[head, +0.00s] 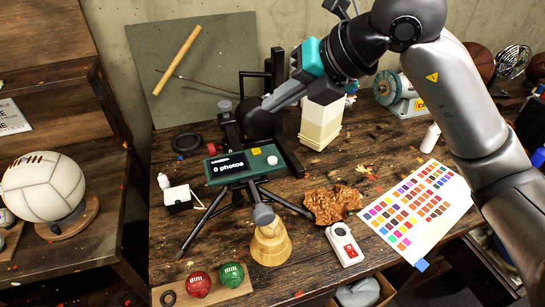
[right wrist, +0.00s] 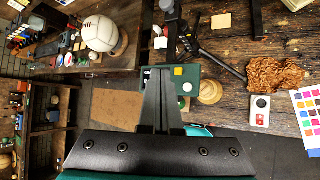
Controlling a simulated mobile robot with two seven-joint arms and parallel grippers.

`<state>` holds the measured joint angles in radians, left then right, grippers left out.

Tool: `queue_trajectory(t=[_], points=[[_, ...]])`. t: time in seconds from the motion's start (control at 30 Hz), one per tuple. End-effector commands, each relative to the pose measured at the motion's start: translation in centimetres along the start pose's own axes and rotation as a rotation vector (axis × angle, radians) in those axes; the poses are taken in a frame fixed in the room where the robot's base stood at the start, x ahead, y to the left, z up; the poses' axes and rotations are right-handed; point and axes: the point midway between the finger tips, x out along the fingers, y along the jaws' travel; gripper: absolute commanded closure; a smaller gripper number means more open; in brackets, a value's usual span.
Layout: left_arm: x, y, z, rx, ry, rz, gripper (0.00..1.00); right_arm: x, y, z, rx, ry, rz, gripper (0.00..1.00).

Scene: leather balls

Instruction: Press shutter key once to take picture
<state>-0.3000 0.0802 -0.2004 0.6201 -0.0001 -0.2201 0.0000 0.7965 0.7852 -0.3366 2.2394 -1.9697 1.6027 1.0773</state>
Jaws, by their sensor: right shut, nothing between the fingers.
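A dark green camera box (head: 233,172) stands on a black tripod (head: 204,222) on the wooden bench. Its display (head: 227,167) reads "0 photos". My left gripper is not in view.
A white device with a red face (head: 343,245), crumpled brown leather (head: 332,204), a wooden bell-shaped block (head: 270,246) and a colour chart (head: 415,210) lie around the tripod. A cream block (head: 320,124) stands behind. A stitched ball (head: 43,187) is on the left shelf.

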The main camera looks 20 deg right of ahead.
Motion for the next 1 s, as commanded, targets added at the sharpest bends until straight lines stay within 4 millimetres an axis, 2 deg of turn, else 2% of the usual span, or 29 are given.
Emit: queue_trajectory(t=[0.27,0.6,0.8,1.0], points=[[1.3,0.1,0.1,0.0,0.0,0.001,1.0,1.2,-0.8,-0.9,0.0,0.001,0.002,1.0],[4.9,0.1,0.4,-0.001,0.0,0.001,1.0,4.5,-3.2,-3.4,0.0,0.002,0.003,1.0],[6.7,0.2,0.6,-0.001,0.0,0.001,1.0,5.8,-4.2,-4.3,-0.001,0.001,0.002,1.0],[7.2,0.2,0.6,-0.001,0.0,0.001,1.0,6.2,-4.5,-4.5,-0.001,0.001,0.002,1.0]])
